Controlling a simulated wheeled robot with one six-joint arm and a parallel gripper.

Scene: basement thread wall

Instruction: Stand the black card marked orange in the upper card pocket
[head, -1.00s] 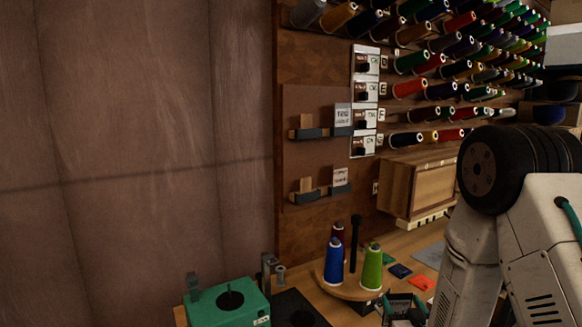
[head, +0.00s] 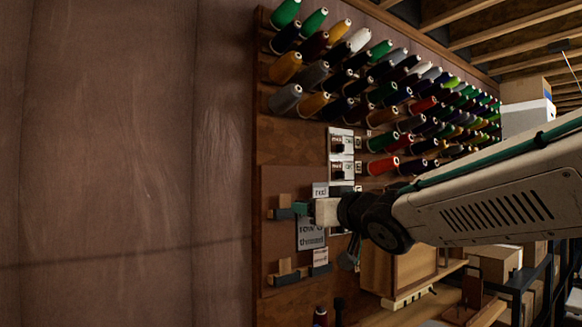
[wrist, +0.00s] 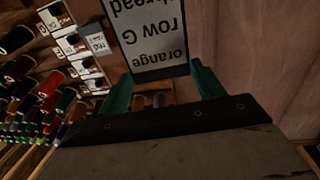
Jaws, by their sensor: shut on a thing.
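My gripper (wrist: 162,84) is shut on the black card (wrist: 145,40), whose white face reads "orange, row G, thread" upside down in the wrist view. In the head view the card (head: 311,238) hangs upright below my gripper (head: 302,208), in front of the wall board, its top hidden by the gripper. The upper card pocket (head: 280,213) is a dark ledge with a wooden block, just left of the gripper; its right part is hidden. Whether the card touches the pocket cannot be told.
A pale card marked "red" (head: 320,190) shows just above my gripper. A lower pocket (head: 287,277) holds another pale card (head: 320,257). Switch boxes (head: 341,143) and rows of thread spools (head: 370,90) are close on the right. The left wall is bare.

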